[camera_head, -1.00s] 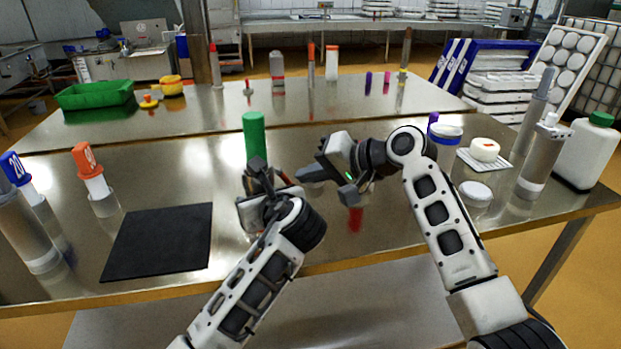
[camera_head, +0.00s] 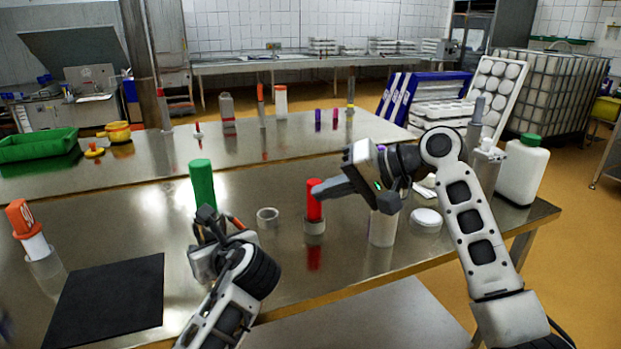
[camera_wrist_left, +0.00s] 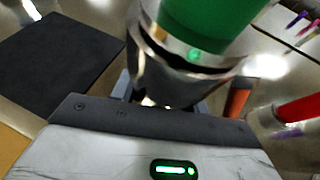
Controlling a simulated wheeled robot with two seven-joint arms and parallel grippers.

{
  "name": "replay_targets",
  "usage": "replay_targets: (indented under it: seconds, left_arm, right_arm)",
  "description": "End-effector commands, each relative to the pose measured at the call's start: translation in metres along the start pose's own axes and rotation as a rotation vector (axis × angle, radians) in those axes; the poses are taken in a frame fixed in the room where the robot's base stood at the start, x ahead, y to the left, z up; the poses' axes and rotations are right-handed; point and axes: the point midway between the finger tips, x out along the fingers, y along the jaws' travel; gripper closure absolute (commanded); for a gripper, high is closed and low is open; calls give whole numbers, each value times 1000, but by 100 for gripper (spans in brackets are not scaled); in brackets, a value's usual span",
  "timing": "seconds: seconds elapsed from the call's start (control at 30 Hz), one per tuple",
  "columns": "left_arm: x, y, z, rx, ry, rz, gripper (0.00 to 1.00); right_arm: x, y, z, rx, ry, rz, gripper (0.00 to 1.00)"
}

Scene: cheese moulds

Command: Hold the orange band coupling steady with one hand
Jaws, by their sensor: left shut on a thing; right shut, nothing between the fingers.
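My left gripper (camera_head: 210,226) is shut at the lower part of a green-topped cylinder (camera_head: 201,183). In the left wrist view the green part (camera_wrist_left: 205,22) rises from a shiny metal collar (camera_wrist_left: 175,45) between the fingers. A small orange piece (camera_head: 236,222) shows just beside this gripper, also in the left wrist view (camera_wrist_left: 237,98); its full shape is hidden. I cannot tell whether it is the band coupling. My right gripper (camera_head: 320,190) is shut and empty, its tips overlapping the red cylinder (camera_head: 313,205) in the picture; contact cannot be told.
An open ring (camera_head: 268,216) stands between the green and red cylinders. An orange-capped white piece (camera_head: 26,222) marked 90 stands at left, near a black mat (camera_head: 110,300). A metal cylinder (camera_head: 383,228), white lid (camera_head: 426,218) and green-capped bottle (camera_head: 522,172) are at right.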

Motion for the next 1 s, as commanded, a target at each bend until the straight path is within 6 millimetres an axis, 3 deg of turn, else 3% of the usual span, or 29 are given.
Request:
replay_targets:
  seconds: [0.2,0.23,0.3,0.67,1.0]
  left_arm:
    - [0,0,0,0,1,0,92]
    - [0,0,0,0,1,0,47]
    - [0,0,0,0,1,0,30]
    - [-7,-1,-1,1,1,-2,30]
    - [-74,-1,-1,-1,2,-4,30]
  right_arm:
    - [0,0,0,0,0,0,100]
    - [0,0,0,1,0,0,100]
    - [0,0,0,1,0,0,100]
    - [0,0,0,0,0,0,100]
    - [0,0,0,0,0,0,100]
